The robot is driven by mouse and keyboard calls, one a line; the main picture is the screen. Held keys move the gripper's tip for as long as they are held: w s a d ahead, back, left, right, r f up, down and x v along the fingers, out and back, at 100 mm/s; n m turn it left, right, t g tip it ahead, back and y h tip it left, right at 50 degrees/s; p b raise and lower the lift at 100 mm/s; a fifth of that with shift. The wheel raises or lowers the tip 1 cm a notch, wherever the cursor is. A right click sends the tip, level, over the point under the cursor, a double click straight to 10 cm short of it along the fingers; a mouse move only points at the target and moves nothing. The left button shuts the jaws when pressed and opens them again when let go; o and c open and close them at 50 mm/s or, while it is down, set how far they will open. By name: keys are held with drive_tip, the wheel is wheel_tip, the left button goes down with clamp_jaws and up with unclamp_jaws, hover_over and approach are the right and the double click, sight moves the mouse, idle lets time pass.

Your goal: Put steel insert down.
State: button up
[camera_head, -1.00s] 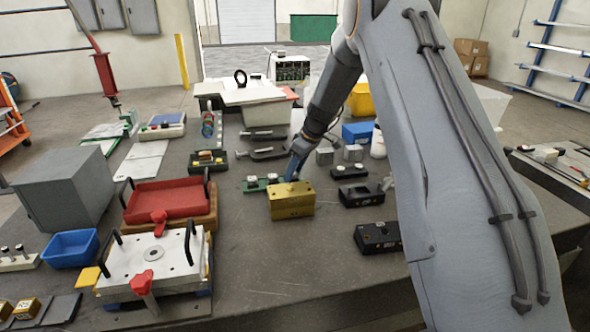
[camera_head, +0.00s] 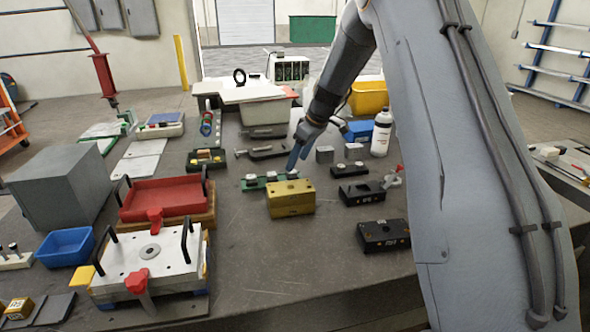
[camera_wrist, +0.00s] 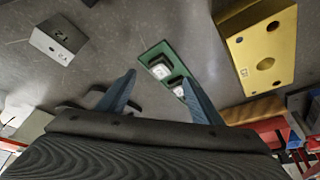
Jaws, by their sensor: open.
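My gripper (camera_head: 297,160) is open and points down over the green base (camera_head: 255,184). In the wrist view its two blue fingers stand apart, and I see nothing held between them (camera_wrist: 159,77). The green base (camera_wrist: 151,53) shows beyond and between the fingers. It carries small bright metal inserts (camera_head: 272,176) on dark seats; one insert shows clearly in the wrist view (camera_wrist: 160,71). Part of the base is hidden behind the right finger. I cannot tell which metal piece is the task's steel insert.
A brass block (camera_head: 290,199) stands right in front of the green base. A red tray (camera_head: 165,201) and a clamped plate (camera_head: 150,262) stand left. The front middle of the table is clear.

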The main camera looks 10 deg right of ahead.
drive_tip(key=b+v, duration=0.2)
drive_tip(key=v, duration=0.5)
drive_tip(key=s+a+f+m, duration=0.1)
drive_tip(key=s, duration=0.4)
drive_tip(key=s+f+m+h, duration=0.1)
drive_tip(key=s, duration=0.4)
drive_tip(key=s+a+f+m+g, duration=0.1)
drive_tip(key=s+f+m, duration=0.1)
drive_tip(key=s, duration=0.3)
drive_tip(key=shift+s+a+h, duration=0.25)
drive_tip(key=shift+a+h, duration=0.05)
drive_tip(key=s+f+m, duration=0.1)
drive_tip(key=s, duration=0.6)
drive_tip(key=s+f+m+h, duration=0.1)
drive_tip(key=s+f+m, duration=0.1)
drive_tip(key=s, duration=0.5)
drive_tip(key=s+a+f+m+g, duration=0.1)
drive_tip(key=s+f+m, duration=0.1)
drive_tip(key=s, duration=0.5)
drive_tip(key=shift+a+f+h, duration=0.1)
drive_tip(key=shift+f+h, duration=0.15)
drive_tip(key=shift+h, duration=0.05)
